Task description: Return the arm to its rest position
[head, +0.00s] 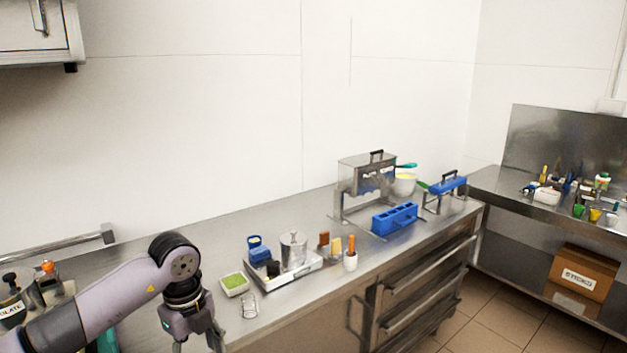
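My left arm comes in from the lower left over the steel counter (300,290). My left gripper (197,340) points down near the counter's front edge, left of a small white dish of green stuff (235,284). Its fingers run to the bottom edge of the picture, so the tips are hidden and I cannot tell whether it is open or shut. I see nothing held in the part that shows. My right arm and gripper are not in view.
A tray (285,278) holds a metal cup (293,250) and a blue item. A glass (249,306) stands near the gripper. A blue mould (395,219) and a steel box (366,174) stand farther right. Containers crowd the lower left.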

